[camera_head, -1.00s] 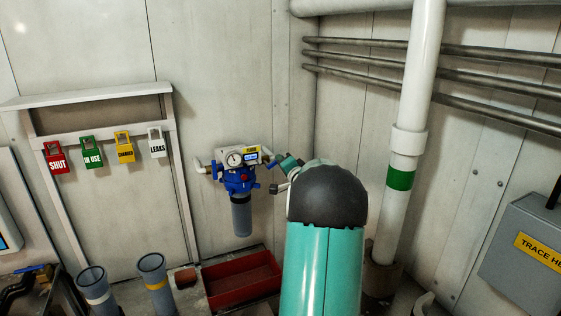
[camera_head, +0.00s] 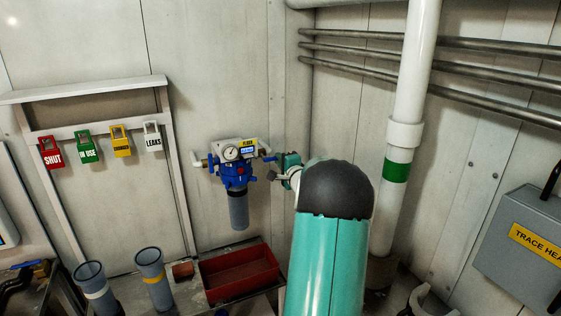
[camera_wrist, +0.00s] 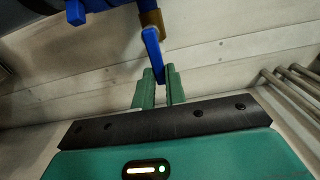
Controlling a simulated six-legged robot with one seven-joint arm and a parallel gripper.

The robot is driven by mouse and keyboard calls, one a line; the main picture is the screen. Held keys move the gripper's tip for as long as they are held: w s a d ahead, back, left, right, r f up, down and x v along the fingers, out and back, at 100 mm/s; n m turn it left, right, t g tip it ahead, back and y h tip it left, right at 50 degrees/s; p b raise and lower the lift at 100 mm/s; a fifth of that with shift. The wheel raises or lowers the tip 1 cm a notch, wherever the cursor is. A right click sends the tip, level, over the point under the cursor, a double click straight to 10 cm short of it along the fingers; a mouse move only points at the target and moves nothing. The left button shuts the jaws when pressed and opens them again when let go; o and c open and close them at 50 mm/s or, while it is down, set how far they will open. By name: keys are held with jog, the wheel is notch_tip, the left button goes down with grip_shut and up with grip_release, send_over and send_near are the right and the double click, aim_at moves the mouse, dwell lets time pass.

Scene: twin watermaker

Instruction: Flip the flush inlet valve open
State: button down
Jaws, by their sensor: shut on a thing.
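The blue flush valve lever (camera_wrist: 153,48) hangs from a brass fitting (camera_wrist: 152,20) in the wrist view. Its lower end lies between the two green fingers of my gripper (camera_wrist: 158,78), which are shut on it. In the head view the blue filter unit (camera_head: 235,172) is on the wall, with a round gauge, a yellow label and a grey bowl below. A small blue lever (camera_head: 268,158) shows at its right side. My gripper (camera_head: 278,170) is beside it there, partly hidden by my arm.
A red tray (camera_head: 240,274) lies below the filter. Two grey cylinders (camera_head: 152,275) stand at lower left. Several coloured tags (camera_head: 88,148) hang on a wall rack. A white pipe (camera_head: 404,120) and a grey box (camera_head: 525,245) are to the right.

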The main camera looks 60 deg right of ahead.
jog(key=shift+f, duration=0.15)
jog(key=c, duration=1.7)
grip_release()
jog(key=shift+s, duration=0.1)
jog(key=v, duration=1.3)
jog(key=shift+s+a, duration=0.2)
